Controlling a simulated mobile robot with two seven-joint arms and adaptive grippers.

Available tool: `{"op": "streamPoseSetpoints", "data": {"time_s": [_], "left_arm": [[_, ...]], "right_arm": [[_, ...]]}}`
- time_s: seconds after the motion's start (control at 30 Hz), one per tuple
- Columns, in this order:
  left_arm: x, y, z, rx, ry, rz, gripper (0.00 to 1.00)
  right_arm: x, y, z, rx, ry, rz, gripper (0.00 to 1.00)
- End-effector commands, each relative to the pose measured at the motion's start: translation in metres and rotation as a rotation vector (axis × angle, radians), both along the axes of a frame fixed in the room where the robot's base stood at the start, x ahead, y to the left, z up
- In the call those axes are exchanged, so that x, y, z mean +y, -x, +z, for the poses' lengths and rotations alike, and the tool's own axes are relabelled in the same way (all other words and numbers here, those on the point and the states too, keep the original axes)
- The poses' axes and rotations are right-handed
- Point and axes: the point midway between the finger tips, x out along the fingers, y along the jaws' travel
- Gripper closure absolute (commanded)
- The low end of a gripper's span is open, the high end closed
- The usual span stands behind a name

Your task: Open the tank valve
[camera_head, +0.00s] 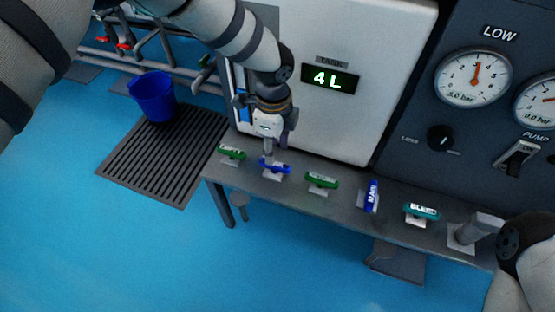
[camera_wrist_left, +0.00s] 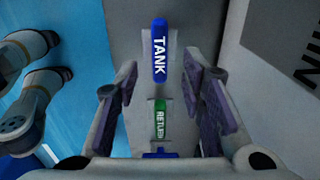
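The tank valve has a blue handle marked TANK (camera_wrist_left: 160,52), lengthwise along the valve row. In the head view the blue tank handle (camera_head: 277,168) sits on a bench under the display panel. My left gripper (camera_head: 268,148) is just above it, pointing down and partly covering it. In the left wrist view my left gripper (camera_wrist_left: 162,78) has its two fingers apart, one on each side of the handle's line, with nothing held. Contact with the handle cannot be told. My right gripper is not in view; part of my right arm shows at the right edge.
A green RETURN handle (camera_wrist_left: 161,119) is beside the tank handle. Another green handle (camera_head: 232,153) is left of it; a crosswise blue MAIN handle (camera_head: 371,195) and teal BLEED handle (camera_head: 421,212) are right. The white panel (camera_head: 370,80) rises close behind. A blue bucket (camera_head: 153,97) stands on a grate.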

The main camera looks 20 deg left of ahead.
Motion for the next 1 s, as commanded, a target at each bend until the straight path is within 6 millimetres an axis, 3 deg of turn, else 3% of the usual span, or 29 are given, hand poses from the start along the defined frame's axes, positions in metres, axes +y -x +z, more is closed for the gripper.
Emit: {"op": "streamPoseSetpoints", "data": {"time_s": [0.03, 0.2, 0.57, 0.73, 1.0], "left_arm": [[0.0, 0.001, -0.016, 0.005, 0.001, 0.001, 0.63], [0.0, 0.001, -0.044, 0.003, 0.001, 0.002, 0.63], [0.0, 0.0, -0.052, 0.0, 0.001, 0.002, 0.63], [0.0, 0.001, -0.052, 0.0, 0.001, 0.002, 1.0], [0.0, 0.0, -0.052, 0.0, 0.001, 0.011, 1.0]], "right_arm": [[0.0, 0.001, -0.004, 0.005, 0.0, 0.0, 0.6], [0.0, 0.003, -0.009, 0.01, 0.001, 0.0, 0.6], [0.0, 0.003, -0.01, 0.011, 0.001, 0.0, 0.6], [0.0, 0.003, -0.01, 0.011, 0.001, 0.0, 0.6], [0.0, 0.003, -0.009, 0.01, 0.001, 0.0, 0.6]]}}
